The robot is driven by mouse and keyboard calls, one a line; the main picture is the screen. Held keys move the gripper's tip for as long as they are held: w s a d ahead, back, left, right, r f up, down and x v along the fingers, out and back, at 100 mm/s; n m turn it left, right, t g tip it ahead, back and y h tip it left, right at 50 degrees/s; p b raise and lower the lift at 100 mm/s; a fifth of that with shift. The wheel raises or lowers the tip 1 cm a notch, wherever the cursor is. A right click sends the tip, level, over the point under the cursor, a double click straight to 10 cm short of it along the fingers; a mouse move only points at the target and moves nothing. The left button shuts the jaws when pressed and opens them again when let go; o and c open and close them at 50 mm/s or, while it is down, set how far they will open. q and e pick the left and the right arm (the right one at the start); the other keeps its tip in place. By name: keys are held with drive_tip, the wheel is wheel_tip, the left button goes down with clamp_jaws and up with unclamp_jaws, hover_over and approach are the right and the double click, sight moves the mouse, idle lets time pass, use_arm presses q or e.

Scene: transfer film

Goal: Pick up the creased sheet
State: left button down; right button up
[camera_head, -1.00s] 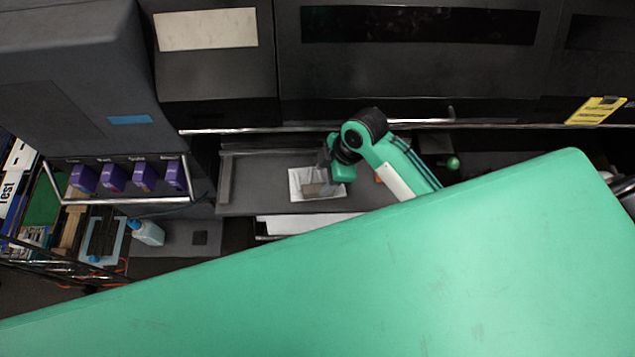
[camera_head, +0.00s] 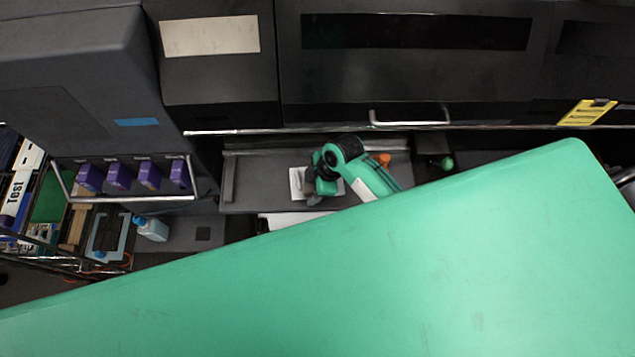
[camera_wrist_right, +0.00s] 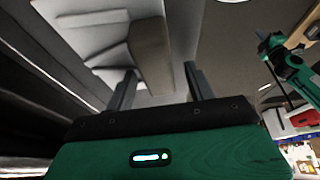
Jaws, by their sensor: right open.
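The creased sheet (camera_head: 297,181) is white and lies on the dark grey tray (camera_head: 262,165); my right arm hides much of it. My right gripper (camera_head: 314,198) is over the sheet's right part in the head view. In the right wrist view the open gripper (camera_wrist_right: 159,82) has its two dark fingers apart, with a pale folded shape (camera_wrist_right: 75,20), seemingly the sheet, beyond them. A grey-brown flap or block (camera_wrist_right: 150,50) shows between and beyond the fingertips; I cannot tell if it touches them. My left gripper is not in view.
A dark machine with a metal handle rail (camera_head: 300,130) stands behind the tray. Purple boxes (camera_head: 120,177) and a blue-capped bottle (camera_head: 152,229) are at the left. A white surface (camera_head: 290,219) shows below the tray. A large green surface fills the front.

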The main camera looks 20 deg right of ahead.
drive_tip(key=c, duration=1.1)
drive_tip(key=shift+o, duration=0.2)
drive_tip(key=shift+r, duration=0.1)
